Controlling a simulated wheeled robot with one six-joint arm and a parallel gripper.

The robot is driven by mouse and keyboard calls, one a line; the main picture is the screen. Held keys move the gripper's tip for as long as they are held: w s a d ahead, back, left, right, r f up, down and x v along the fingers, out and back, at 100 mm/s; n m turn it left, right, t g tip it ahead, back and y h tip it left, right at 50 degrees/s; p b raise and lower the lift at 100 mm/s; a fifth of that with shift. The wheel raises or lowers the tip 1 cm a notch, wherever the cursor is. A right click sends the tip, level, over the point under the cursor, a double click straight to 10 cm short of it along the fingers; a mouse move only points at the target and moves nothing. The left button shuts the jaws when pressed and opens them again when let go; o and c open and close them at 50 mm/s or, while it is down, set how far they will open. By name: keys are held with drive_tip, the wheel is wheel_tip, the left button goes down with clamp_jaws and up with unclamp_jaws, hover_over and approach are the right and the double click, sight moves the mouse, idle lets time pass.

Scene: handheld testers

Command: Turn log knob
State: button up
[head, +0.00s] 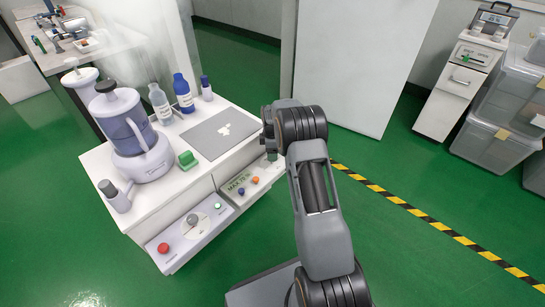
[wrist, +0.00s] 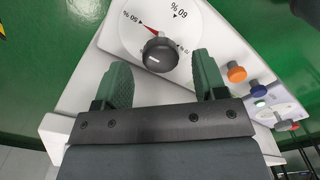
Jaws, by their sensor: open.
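A dark round knob (wrist: 158,55) with a pale line on its face sits on a white dial marked in percent (wrist: 190,28); a red pointer tip shows at its upper left, near the 50 % mark. My gripper (wrist: 162,78) is open, its two green ribbed fingers apart on the left and right of the knob's near side in the wrist view. Nothing is held, and I cannot tell whether a finger touches the knob. In the head view my arm covers most of the gripper and this dial, at the right end of the MAX 75 % panel (head: 238,182).
An orange knob (wrist: 236,73) and a blue knob (wrist: 258,90) stand on the panel right of the dial. A second panel (head: 178,250) has a red button (head: 163,247) and a grey knob (head: 192,219). A blender (head: 130,130) and bottles stand on the worktop.

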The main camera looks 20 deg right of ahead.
drive_tip(key=shift+f, duration=0.8)
drive_tip(key=shift+c, duration=0.3)
